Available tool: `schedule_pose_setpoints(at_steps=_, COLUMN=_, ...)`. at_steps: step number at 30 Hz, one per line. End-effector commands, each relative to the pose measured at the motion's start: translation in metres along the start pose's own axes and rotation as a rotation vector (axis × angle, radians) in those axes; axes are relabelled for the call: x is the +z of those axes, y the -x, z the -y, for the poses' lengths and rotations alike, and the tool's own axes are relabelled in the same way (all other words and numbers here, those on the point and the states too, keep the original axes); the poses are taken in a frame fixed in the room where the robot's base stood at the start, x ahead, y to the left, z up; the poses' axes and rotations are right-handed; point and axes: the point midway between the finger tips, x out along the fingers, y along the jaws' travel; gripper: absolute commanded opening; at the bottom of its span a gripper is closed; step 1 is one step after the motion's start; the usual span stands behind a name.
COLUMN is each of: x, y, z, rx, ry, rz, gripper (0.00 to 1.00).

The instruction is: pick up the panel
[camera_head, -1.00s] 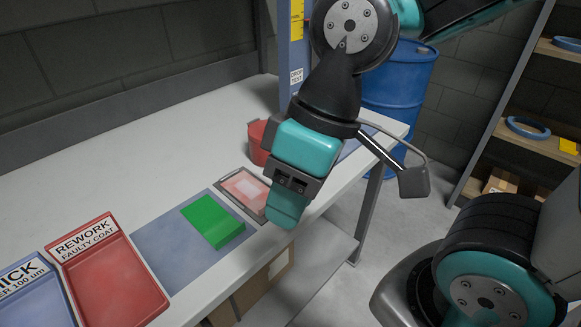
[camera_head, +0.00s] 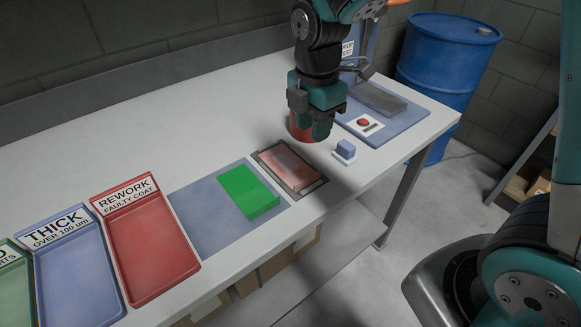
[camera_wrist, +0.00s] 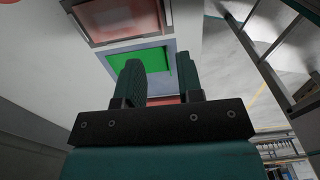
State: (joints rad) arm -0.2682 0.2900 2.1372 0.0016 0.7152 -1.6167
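A flat bright green panel (camera_head: 248,192) lies on a blue-grey mat (camera_head: 200,215) on the white bench. In the wrist view the green panel (camera_wrist: 145,60) shows beyond and between my fingers. My gripper (camera_head: 322,132) points down over the bench, to the right of and behind the green panel, well apart from it. In the wrist view my gripper's two fingers (camera_wrist: 160,78) are spread with nothing held between them.
A dark-framed tray with a pinkish face (camera_head: 290,165) lies between mat and gripper. A red cup (camera_head: 299,128) is partly hidden behind my gripper. Red (camera_head: 150,245) and blue (camera_head: 78,275) trays stand left.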

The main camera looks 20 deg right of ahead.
Motion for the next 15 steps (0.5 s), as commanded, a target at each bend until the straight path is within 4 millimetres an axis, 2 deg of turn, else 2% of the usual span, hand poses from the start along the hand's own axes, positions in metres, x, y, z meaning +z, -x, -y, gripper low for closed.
schedule_pose_setpoints(at_steps=3, x=-0.001, y=-0.029, z=0.001, rx=-0.008, ry=0.0, rz=-0.001, gripper=0.34)
schedule_pose_setpoints(at_steps=9, x=-0.001, y=-0.068, z=0.001, rx=-0.005, ry=0.0, rz=-0.001, gripper=0.34)
schedule_pose_setpoints(at_steps=15, x=-0.001, y=-0.083, z=0.0, rx=0.0, ry=-0.001, rz=-0.001, gripper=0.34)
